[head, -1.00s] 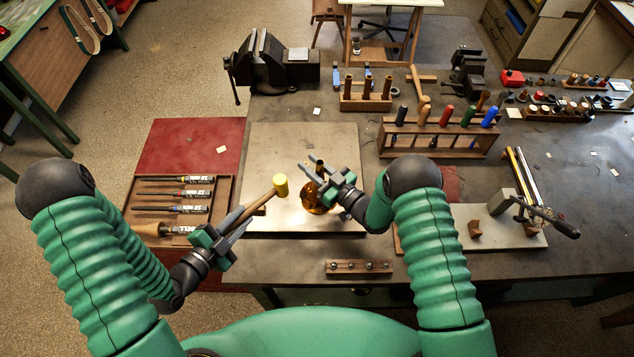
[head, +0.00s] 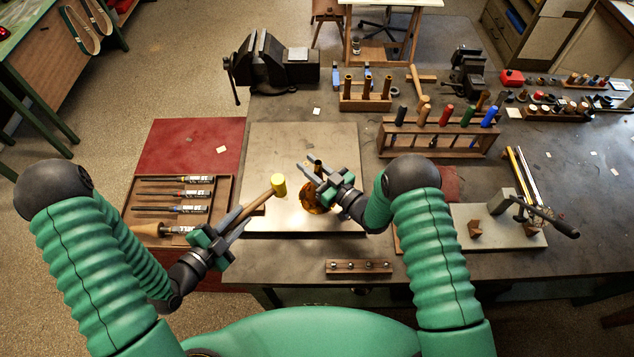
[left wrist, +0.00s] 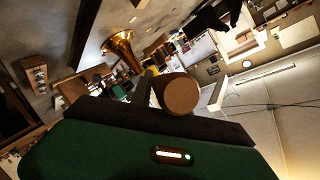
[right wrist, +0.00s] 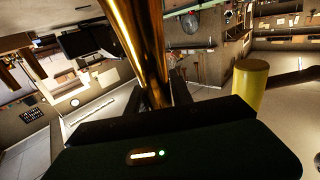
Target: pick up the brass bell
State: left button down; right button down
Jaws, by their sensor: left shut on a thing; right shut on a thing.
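The brass bell (head: 314,197) stands on the pale metal sheet, flare down, its narrow stem up. My right gripper (head: 317,176) is shut on the stem; in the right wrist view the shiny brass tube (right wrist: 140,40) runs between its fingers. I cannot tell whether the bell's rim is clear of the sheet. My left gripper (head: 226,222) is shut on the wooden handle of a mallet with a yellow head (head: 279,185). The mallet head is left of the bell, apart from it. The bell also shows in the left wrist view (left wrist: 121,48).
The pale sheet (head: 300,145) has free room behind the bell. A file tray (head: 178,183) lies left on a red mat. A tool rack (head: 438,140) and a vise (head: 266,65) stand behind. A small wooden block (head: 358,267) lies at the front edge.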

jog(key=shift+a, duration=0.15)
jog(key=shift+a, duration=0.3)
notch_tip(320, 180, up, 10)
jog(key=shift+w+d+f, duration=0.1)
dwell(0.3)
notch_tip(320, 180, down, 9)
jog(key=shift+f, duration=0.2)
dwell(1.2)
jog(key=shift+f, duration=0.1)
dwell(0.4)
jog(key=c, duration=1.2)
grip_release()
